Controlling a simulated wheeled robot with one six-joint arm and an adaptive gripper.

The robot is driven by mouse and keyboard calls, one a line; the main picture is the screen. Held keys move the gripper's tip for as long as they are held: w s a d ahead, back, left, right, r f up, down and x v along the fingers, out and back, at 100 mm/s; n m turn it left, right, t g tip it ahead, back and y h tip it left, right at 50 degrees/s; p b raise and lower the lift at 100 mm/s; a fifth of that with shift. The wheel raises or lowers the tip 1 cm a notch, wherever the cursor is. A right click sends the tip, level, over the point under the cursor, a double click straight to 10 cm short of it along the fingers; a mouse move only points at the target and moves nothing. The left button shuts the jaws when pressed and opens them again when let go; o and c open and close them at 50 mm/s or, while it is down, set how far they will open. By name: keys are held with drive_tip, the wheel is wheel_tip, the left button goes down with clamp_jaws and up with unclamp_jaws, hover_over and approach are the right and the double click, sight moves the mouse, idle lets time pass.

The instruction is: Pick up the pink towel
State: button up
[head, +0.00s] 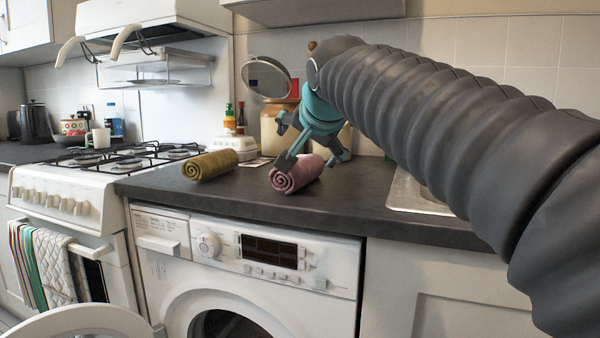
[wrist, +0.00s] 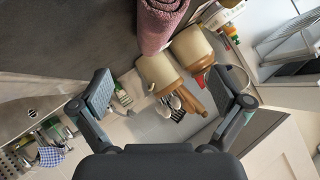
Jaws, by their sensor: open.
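The pink towel (head: 296,176) is rolled up and lies on the dark countertop, its spiral end facing the front. My gripper (head: 313,160) is open at the towel, with one finger in front of part of the roll and the other to its right. I cannot tell whether a finger touches it. In the wrist view the pink towel (wrist: 158,22) is at the top edge, partly cut off, beyond the open fingers of my gripper (wrist: 160,80). No towel shows between the fingers there.
A rolled olive towel (head: 210,165) lies to the left on the dark countertop (head: 190,194). Utensil jars (wrist: 160,74) stand behind. The gas hob (head: 110,160) is farther left, a sink (head: 415,193) is to the right, and the washer (head: 255,265) is below.

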sight(302, 163)
drive_tip(key=x, duration=0.7)
drive_tip(key=shift+w+d, duration=0.1)
drive_tip(key=shift+d, duration=0.25)
drive_tip(key=shift+x, duration=3.05)
drive_tip(key=c, duration=1.3)
